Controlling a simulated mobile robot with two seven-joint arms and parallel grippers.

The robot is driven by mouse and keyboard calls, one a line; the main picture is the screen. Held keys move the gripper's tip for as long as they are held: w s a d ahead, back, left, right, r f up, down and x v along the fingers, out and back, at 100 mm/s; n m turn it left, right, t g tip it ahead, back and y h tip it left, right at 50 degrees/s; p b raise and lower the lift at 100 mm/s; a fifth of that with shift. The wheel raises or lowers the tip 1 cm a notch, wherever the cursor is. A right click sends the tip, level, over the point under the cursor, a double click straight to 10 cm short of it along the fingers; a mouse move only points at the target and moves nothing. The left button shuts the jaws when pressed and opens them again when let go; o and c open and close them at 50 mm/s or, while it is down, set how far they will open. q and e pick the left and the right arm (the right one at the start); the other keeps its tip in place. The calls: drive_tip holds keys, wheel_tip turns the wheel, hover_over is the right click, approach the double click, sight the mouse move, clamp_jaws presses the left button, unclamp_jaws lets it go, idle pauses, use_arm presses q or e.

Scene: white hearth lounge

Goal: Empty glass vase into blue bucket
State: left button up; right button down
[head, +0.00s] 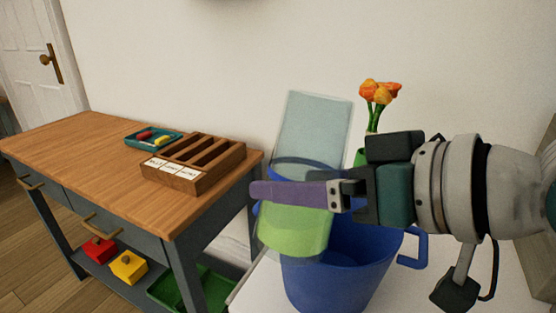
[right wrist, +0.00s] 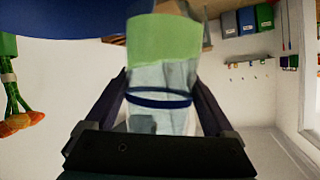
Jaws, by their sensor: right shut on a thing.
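The glass vase (head: 312,125) is clear, with a blue band around its middle and a green lower part (head: 290,232). My right gripper (head: 290,194) is shut on it near the band. The vase is close to upright, its top leaning slightly right. Its lower end overlaps the left side of the blue bucket (head: 340,275), so I cannot tell whether they touch. The bucket stands on a white surface. In the right wrist view the vase (right wrist: 163,75) sits between the fingers (right wrist: 160,105), its green end towards the bucket (right wrist: 60,35). My left gripper is out of view.
Orange flowers (head: 380,92) on green stems stand behind the bucket, close to my right gripper. A wooden table (head: 85,150) at left holds a compartmented wooden box (head: 190,180) and a teal tray (head: 135,140). Red (head: 99,249) and yellow (head: 128,266) blocks lie on its lower shelf.

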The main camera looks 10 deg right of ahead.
sight(264, 212)
drive_tip(key=shift+s+a+r+m+y, duration=0.15)
drive_tip(key=shift+s+a+m+y, duration=0.15)
drive_tip(key=shift+a+m, duration=0.1)
drive_tip(key=shift+s+a+m+g+y+b, duration=0.35)
drive_tip(key=shift+m+b, duration=0.25)
drive_tip(key=shift+b, duration=0.25)
drive_tip(key=shift+s+a+f+m+g+y+b, duration=0.15)
drive_tip(key=shift+f+m+b, duration=0.1)
drive_tip(key=shift+f+b, duration=0.75)
drive_tip(key=shift+s+a+f+m+g+y+b, duration=0.15)
drive_tip(key=shift+f+m+b, duration=0.1)
drive_tip(key=shift+f+b, duration=0.65)
drive_tip(key=shift+s+a+r+m+g+y, duration=0.1)
drive_tip(key=shift+a+r+m+g+y, duration=0.15)
drive_tip(key=shift+r+m+y, duration=0.45)
drive_tip(key=shift+s+a+f+m+b, duration=0.15)
drive_tip(key=shift+f+m+b, duration=0.2)
drive_tip(key=shift+b, duration=0.55)
drive_tip(key=shift+w+a+f+m+b, duration=0.15)
drive_tip(key=shift+f+b, duration=0.3)
drive_tip(key=shift+b, duration=0.45)
drive_tip(key=shift+s+m+g+y+b, duration=0.15)
drive_tip(key=shift+m+g+y+b, duration=0.15)
drive_tip(key=shift+m+y+b, duration=0.25)
drive_tip(key=shift+a+r+m+y, duration=0.2)
drive_tip(key=shift+m+y, duration=0.1)
drive_tip(key=shift+m, duration=0.45)
drive_tip(key=shift+w+r+m+y+p, duration=0.4)
drive_tip(key=shift+w+r+m+p, duration=0.1)
drive_tip(key=shift+w+m, duration=0.1)
